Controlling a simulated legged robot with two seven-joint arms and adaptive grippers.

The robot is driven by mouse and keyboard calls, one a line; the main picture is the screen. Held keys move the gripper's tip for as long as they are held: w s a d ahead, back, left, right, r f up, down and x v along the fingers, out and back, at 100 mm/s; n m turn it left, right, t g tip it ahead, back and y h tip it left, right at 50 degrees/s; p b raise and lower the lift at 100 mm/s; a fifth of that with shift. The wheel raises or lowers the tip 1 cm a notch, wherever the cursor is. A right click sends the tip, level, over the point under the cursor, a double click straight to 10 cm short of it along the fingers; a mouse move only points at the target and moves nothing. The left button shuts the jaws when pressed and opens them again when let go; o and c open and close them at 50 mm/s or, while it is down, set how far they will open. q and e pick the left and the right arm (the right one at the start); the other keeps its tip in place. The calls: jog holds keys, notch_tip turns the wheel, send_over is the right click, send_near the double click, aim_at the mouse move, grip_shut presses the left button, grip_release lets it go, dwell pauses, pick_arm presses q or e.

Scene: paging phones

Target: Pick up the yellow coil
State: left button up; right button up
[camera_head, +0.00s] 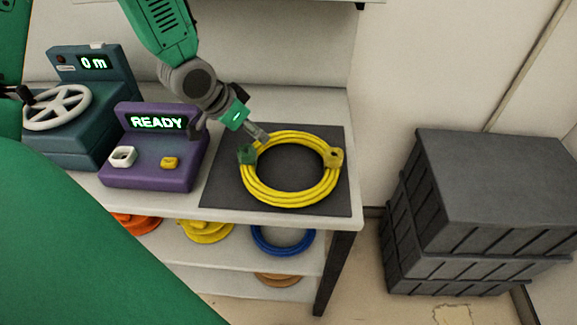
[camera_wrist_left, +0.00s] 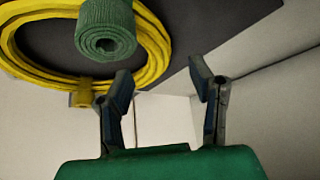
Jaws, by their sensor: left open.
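The yellow coil (camera_head: 290,199) lies flat on a dark mat (camera_head: 222,190) on the table. A green rolled piece (camera_head: 246,154) sits on its left side and a yellow block (camera_head: 333,157) on its right. My left gripper (camera_head: 233,134) is open and empty beside the coil's upper left part. In the left wrist view, the coil (camera_wrist_left: 152,50) fills the upper left, with the green roll (camera_wrist_left: 105,30) close to the camera. My open fingers (camera_wrist_left: 162,78) show below and right of the coil, with nothing between them. My right gripper is not seen.
A purple box (camera_head: 150,170) reading READY stands left of the mat. Behind it is a teal machine (camera_head: 70,140) with a white handwheel, reading 0 m. Orange, yellow and blue coils (camera_head: 283,248) lie on the shelf below. Dark crates (camera_head: 470,200) stand at right.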

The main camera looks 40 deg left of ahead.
pick_arm(q)
jog(key=shift+w+d+f, duration=0.25)
jog(key=shift+d+f, duration=0.05)
jog(key=shift+d, duration=0.3)
jog(key=x, duration=0.1)
jog(key=b+x, duration=0.1)
jog(key=x, duration=0.1)
jog(key=a+x, duration=0.1)
jog(key=shift+d+f, duration=0.1)
jog(key=shift+f, duration=0.35)
jog(key=shift+a+f, duration=0.15)
jog(key=shift+a, duration=0.15)
jog(key=shift+d, duration=0.4)
jog(key=c, duration=1.1)
jog(key=shift+w+d+r, duration=0.1)
jog(key=shift+d+r, duration=0.1)
jog(key=shift+r, duration=0.05)
grip_shut()
jog(key=shift+a+r, duration=0.1)
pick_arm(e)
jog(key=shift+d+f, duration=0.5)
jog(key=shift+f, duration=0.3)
